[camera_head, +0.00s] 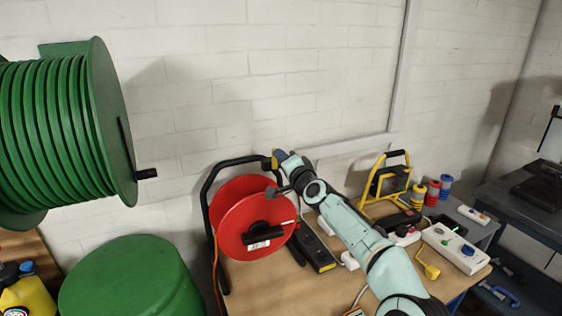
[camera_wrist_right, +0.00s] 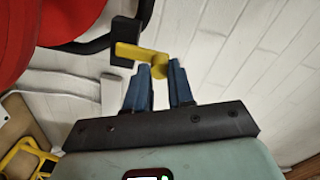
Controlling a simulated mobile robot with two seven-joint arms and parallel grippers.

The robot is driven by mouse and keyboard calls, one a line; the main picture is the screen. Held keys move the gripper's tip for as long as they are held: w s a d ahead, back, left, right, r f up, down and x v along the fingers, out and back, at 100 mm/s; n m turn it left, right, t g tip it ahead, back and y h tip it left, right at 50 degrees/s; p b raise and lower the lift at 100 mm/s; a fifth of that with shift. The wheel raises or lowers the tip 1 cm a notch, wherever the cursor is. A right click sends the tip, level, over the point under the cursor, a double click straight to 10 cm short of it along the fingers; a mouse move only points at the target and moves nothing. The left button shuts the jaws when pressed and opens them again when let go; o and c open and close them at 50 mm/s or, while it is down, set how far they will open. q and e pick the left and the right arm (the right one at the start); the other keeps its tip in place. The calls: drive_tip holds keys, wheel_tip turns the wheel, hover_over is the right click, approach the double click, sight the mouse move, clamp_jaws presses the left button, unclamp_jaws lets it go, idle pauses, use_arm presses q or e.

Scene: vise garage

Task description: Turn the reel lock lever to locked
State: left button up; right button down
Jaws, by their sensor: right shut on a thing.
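The red cable reel (camera_head: 252,217) stands in a black tube frame on the wooden bench. The yellow reel lock lever (camera_head: 274,162) sits at the top right corner of the frame. In the right wrist view the lever (camera_wrist_right: 138,52) runs from a black block (camera_wrist_right: 124,38) to a rounded end between my fingers. My right gripper (camera_head: 279,156) reaches it from the right and is shut on the lever's end; the fingers (camera_wrist_right: 160,75) stand on both sides of it. The fingers hide part of the lever in the head view. My left gripper is not in view.
A large green hose reel (camera_head: 70,130) hangs at the left, above a green drum (camera_head: 133,280). A black and yellow power strip (camera_head: 314,249) lies beside the red reel. A yellow stand (camera_head: 386,182) and several small spools are further right. The wall is close behind.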

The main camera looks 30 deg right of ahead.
drive_tip(key=shift+r, duration=0.1)
idle(0.3)
drive_tip(key=c, duration=1)
unclamp_jaws()
use_arm(q)
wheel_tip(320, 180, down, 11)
drive_tip(key=b, duration=1.1)
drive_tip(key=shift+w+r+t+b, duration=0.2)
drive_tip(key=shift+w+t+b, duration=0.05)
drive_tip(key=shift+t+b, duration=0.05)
use_arm(e)
drive_tip(key=shift+s+a, duration=0.2)
drive_tip(key=shift+s, duration=3.15)
drive_tip(key=shift+s+a, duration=0.15)
drive_tip(key=shift+s, duration=3.15)
